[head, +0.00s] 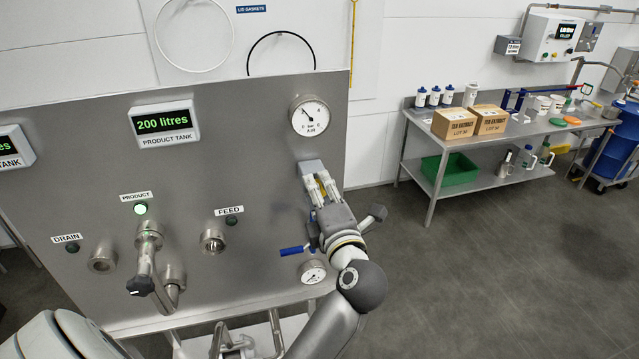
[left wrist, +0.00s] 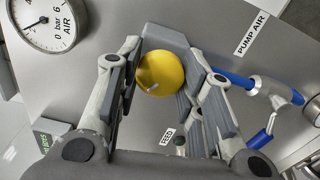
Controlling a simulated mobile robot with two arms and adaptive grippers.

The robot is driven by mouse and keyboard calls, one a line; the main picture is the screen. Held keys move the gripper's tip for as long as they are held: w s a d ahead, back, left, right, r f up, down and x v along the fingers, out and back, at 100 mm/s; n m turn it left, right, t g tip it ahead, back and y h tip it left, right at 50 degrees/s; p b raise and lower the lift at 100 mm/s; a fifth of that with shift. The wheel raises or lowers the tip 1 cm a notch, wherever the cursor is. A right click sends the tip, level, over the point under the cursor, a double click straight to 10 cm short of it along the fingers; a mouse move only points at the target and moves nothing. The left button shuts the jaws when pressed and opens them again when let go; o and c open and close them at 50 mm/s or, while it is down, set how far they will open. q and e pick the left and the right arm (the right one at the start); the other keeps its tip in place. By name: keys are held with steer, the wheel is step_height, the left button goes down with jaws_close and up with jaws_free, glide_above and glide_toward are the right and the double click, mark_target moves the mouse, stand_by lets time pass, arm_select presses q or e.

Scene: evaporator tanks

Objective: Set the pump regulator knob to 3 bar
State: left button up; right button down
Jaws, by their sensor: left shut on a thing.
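The yellow pump regulator knob (left wrist: 160,73) sits on the steel panel between my left gripper's fingers in the left wrist view; a small pale mark shows on its face. My left gripper (head: 320,187) is shut on it, with a finger on each side. In the head view the fingers hide most of the knob. The round air gauge (head: 311,116), marked 0 to 6 bar, is just above the gripper. It also shows, turned, in the left wrist view (left wrist: 47,22). Its needle points up and left in the head view; the exact reading is too small to tell. My right gripper is not in view.
A blue-handled valve (head: 296,250) and a lower gauge (head: 313,272) sit close below the gripper. A pipe with a black knob (head: 140,286) stands out at the left. A steel bench (head: 478,131) with boxes is at the right, beyond open floor.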

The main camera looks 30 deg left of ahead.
arm_select(q)
steer(key=shift+m, duration=1.6)
steer(key=shift+f, duration=0.1)
